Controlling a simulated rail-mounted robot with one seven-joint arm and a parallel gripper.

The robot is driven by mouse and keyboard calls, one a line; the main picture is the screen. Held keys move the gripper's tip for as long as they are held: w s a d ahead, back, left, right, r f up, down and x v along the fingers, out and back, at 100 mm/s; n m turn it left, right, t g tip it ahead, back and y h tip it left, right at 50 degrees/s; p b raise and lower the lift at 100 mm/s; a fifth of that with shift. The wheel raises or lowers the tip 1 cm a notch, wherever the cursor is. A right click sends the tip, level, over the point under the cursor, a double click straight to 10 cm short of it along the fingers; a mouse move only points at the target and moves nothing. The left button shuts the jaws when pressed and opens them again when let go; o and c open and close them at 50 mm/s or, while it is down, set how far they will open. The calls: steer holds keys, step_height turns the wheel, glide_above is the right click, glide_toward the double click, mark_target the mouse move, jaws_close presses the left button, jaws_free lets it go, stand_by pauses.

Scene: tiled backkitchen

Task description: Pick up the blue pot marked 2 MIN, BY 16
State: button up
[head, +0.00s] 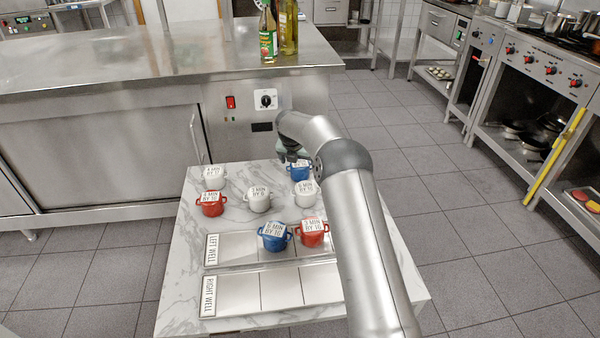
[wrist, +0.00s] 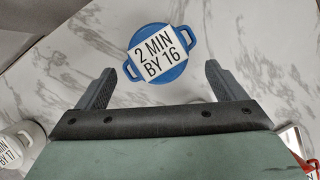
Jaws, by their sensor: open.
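The blue pot marked 2 MIN, BY 16 (wrist: 172,70) shows from above in the wrist view, its handles to the left and right. In the head view a blue pot (head: 298,172) stands at the back of the marble table, partly behind my arm. My gripper (wrist: 160,82) is open, its two dark fingers apart. The pot lies ahead of and between the fingertips in the wrist view, with nothing held. Whether the fingers touch the pot cannot be told, but gaps show on both sides.
White pots (head: 258,199) and a red pot (head: 211,203) stand nearby on the marble table. Another blue pot (head: 274,236) and a red pot (head: 312,232) stand at the LEFT WELL tray (head: 230,247). The RIGHT WELL tray (head: 238,295) in front looks empty. A steel counter (head: 130,55) is behind.

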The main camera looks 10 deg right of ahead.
mark_target(300, 163)
steer(key=x, duration=0.6)
steer(key=shift+w+d+f+b, duration=0.1)
steer(key=shift+w+d+b, duration=0.05)
steer(key=shift+w+b, duration=0.3)
steer(key=shift+w, duration=0.1)
steer(key=c, duration=1.3)
